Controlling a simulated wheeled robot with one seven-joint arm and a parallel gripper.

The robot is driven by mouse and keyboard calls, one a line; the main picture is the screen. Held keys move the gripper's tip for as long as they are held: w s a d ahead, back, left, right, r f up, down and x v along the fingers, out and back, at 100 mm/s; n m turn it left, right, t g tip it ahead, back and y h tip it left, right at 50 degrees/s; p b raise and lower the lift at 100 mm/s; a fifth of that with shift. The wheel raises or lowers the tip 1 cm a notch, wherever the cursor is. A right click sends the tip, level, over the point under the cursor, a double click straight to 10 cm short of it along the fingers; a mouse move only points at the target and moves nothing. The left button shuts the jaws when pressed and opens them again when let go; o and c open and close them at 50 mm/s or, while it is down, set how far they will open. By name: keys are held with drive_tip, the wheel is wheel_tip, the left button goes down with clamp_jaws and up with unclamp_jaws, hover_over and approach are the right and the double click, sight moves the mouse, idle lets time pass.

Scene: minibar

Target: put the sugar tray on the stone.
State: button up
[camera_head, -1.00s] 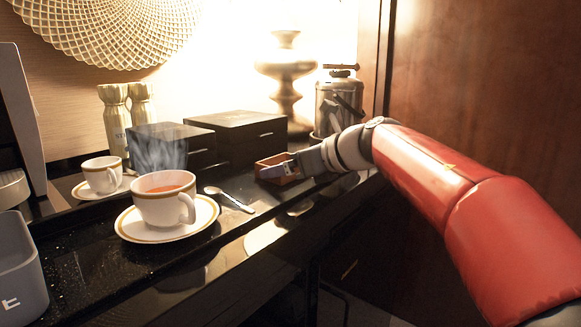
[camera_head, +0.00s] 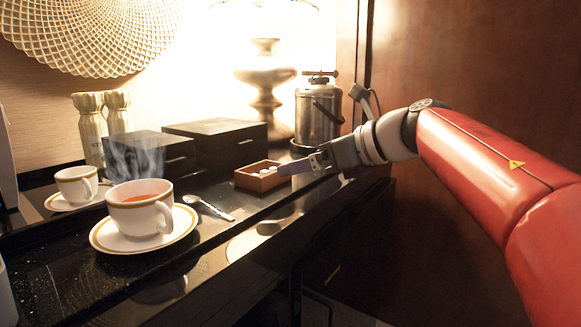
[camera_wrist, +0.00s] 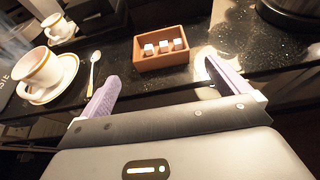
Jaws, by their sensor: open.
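The sugar tray (camera_head: 248,184) is a small brown open box with white sugar cubes, resting upright on the dark counter. It also shows in the wrist view (camera_wrist: 162,63), ahead of my fingers. My gripper (camera_head: 296,167) is open and empty, at the tray's right side in the head view. In the wrist view my two lilac fingers (camera_wrist: 160,72) are spread apart, with the tray beyond and between them. The speckled black stone surface (camera_head: 55,265) shows at the lower left of the counter. I cannot tell its exact edges.
A steaming teacup (camera_head: 139,212) on a saucer and a spoon (camera_head: 208,207) lie left of the tray. A second cup (camera_head: 76,184) stands behind. Black boxes (camera_head: 215,143) and a metal canister (camera_head: 318,112) stand at the back. The counter's front edge is close to the tray.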

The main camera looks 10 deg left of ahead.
drive_tip(key=shift+s+d+r, duration=0.3)
drive_tip(key=shift+d, duration=0.3)
